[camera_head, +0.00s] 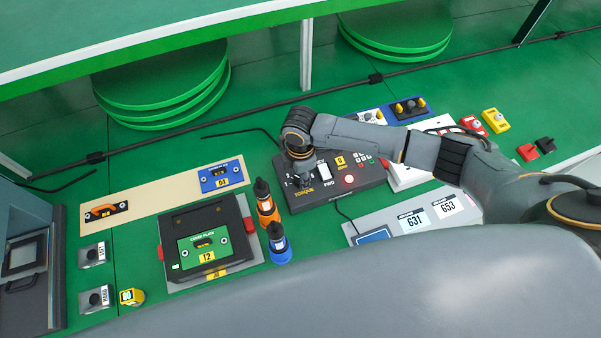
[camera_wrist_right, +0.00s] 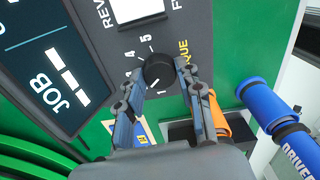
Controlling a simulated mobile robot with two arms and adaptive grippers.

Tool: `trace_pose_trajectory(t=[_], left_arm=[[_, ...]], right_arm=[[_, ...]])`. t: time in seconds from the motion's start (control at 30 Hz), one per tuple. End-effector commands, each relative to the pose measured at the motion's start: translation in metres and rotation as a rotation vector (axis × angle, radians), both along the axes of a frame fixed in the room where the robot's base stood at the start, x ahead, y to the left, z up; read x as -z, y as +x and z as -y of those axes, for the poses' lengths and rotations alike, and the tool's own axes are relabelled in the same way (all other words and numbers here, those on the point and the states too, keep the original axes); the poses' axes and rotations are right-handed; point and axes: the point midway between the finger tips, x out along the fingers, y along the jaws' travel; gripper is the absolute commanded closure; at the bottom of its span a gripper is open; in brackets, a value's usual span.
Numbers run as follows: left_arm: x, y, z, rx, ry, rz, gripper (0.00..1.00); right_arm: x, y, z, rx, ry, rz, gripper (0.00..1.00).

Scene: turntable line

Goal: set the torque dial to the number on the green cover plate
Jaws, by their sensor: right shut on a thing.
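The green cover plate (camera_head: 203,247) lies in a black fixture on the bench, left of centre. Its yellow label reads like "T2" or "12". The black torque dial (camera_wrist_right: 158,69) is on the dark control box (camera_head: 342,185), with small numbers around it; 4, 5 and 1 show in the wrist view. My right gripper (camera_head: 302,178) is over the box's left end. In the wrist view its two fingers (camera_wrist_right: 160,84) are shut on the dial, one on each side. The dial's pointer is not clear, and other numbers are hidden. My left gripper is not in view.
An orange driver (camera_head: 266,205) and a blue driver (camera_head: 279,245) stand between the black fixture and the control box. A job display (camera_wrist_right: 50,80) is beside the dial. A pale board with cards 631 and 653 (camera_head: 448,208) lies right of the box.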

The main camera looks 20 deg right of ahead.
Motion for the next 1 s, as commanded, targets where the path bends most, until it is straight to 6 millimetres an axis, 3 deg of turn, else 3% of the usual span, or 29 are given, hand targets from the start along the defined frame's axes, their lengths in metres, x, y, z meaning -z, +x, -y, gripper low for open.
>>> trace_pose_trajectory(t=[0.5, 0.53, 0.6, 1.0], left_arm=[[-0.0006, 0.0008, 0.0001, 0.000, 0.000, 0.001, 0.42], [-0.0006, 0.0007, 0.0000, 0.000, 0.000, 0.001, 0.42], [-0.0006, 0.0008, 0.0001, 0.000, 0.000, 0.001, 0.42], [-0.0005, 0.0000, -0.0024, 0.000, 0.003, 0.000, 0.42]], right_arm=[[0.0007, -0.0009, -0.0011, -0.021, 0.002, -0.001, 0.96], [0.0007, -0.0009, -0.0011, -0.021, 0.002, -0.001, 0.58], [0.0006, -0.0008, -0.0010, -0.021, 0.002, -0.001, 0.44], [-0.0052, 0.0003, -0.0004, -0.020, 0.001, 0.000, 0.41]])
